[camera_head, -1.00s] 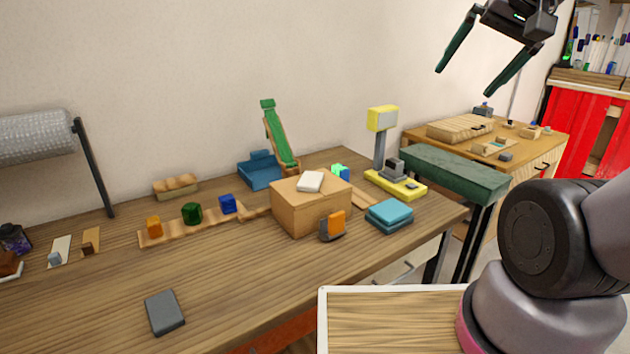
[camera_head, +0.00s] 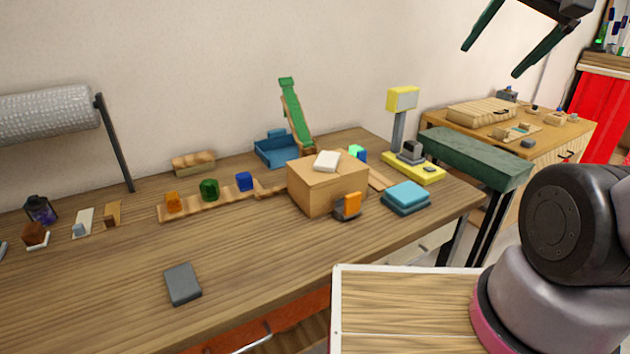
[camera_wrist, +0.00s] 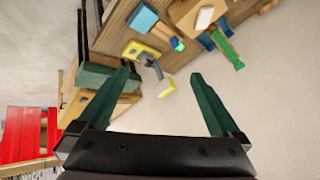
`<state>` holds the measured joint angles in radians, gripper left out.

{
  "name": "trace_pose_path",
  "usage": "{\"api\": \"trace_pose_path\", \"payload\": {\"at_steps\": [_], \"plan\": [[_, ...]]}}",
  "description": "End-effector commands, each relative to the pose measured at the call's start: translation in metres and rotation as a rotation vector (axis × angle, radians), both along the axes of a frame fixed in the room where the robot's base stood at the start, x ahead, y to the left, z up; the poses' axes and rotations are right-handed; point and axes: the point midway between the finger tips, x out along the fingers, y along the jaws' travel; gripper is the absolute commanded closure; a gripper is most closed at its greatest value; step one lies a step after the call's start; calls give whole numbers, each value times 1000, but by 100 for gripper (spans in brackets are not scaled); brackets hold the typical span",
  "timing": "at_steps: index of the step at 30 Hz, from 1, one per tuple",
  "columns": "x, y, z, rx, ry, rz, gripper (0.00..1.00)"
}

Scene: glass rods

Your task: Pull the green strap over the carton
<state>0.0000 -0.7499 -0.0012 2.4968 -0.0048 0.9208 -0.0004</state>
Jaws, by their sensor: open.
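The green strap (camera_head: 291,108) slants up from behind the carton, its upper end near the wall. The carton (camera_head: 318,190) is a closed tan box on the wooden table, with a white block (camera_head: 327,161) on top. My gripper (camera_head: 489,58) is at the upper right in the head view, open and empty, high above and to the right of the carton. In the wrist view my gripper (camera_wrist: 163,100) has its green fingers wide apart with nothing between them. The strap (camera_wrist: 229,50) and the carton (camera_wrist: 185,16) show at the top there, well beyond the fingers.
A yellow scale (camera_head: 415,165) with a raised display stands right of the carton. An orange-and-grey item (camera_head: 347,206) stands at the carton's front, teal pads (camera_head: 405,197) to its right, a blue tray (camera_head: 276,150) behind. The table's front left is mostly clear around a grey slab (camera_head: 182,285).

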Motion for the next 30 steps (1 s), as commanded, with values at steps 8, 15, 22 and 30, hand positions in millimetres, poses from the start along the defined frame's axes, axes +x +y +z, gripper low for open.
{"api": "trace_pose_path", "payload": {"at_steps": [8,15,22,30], "plan": [[0,0,0,0,0,0,5],[17,5,8,-7,-6,31,5],[111,38,42,-44,-46,185,5],[245,118,48,-118,-122,389,5]]}}
